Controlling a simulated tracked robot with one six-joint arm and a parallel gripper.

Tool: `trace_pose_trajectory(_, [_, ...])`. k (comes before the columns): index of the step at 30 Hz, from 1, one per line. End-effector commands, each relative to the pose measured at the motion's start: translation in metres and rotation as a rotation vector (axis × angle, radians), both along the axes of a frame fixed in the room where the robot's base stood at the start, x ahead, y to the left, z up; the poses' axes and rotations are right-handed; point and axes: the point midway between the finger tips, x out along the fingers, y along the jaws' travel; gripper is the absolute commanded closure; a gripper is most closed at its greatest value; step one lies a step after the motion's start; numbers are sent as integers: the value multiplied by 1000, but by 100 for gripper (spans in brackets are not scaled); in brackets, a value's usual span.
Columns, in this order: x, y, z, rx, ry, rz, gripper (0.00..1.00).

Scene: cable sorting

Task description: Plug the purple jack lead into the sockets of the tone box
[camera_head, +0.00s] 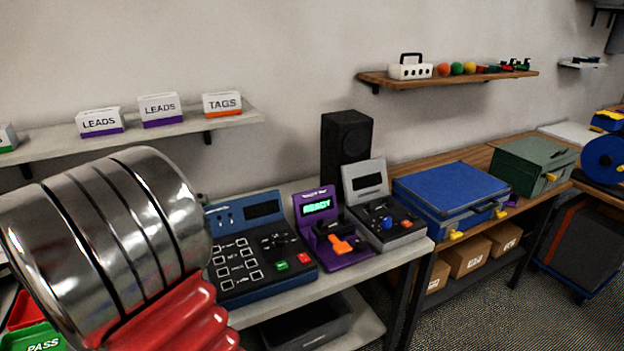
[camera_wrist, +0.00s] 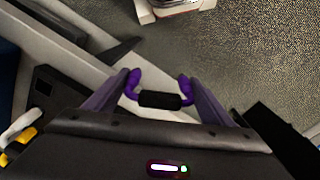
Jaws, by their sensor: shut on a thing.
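In the wrist view my gripper (camera_wrist: 158,92) has its two purple-grey fingers on either side of a short lead (camera_wrist: 159,100). The lead has curved purple ends and a black middle, lies across the fingertips, and is held up clear of the floor. Where its plug tips point is not clear. In the head view three devices stand side by side on the bench: a blue keypad device (camera_head: 262,252), a purple device (camera_head: 334,255) with a lit READY display, and a grey device (camera_head: 385,222) with knobs. No readable label shows which is the tone box. My gripper is not visible there.
A black speaker (camera_head: 346,150) stands behind the devices. A blue case (camera_head: 452,188) and a green case (camera_head: 534,160) sit on the wooden bench to the right. A dark bin (camera_head: 308,322) is on the lower shelf. My metallic arm hides the bench's left part.

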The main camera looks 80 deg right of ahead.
Motion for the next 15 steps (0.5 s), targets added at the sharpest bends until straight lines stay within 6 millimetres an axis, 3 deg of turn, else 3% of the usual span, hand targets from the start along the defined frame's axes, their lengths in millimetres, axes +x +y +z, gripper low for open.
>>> trace_pose_trajectory(3, [21, 28, -24, 2, 5, 74, 47])
trace_pose_trajectory(15, [81, 108, -93, 1, 3, 283, 47])
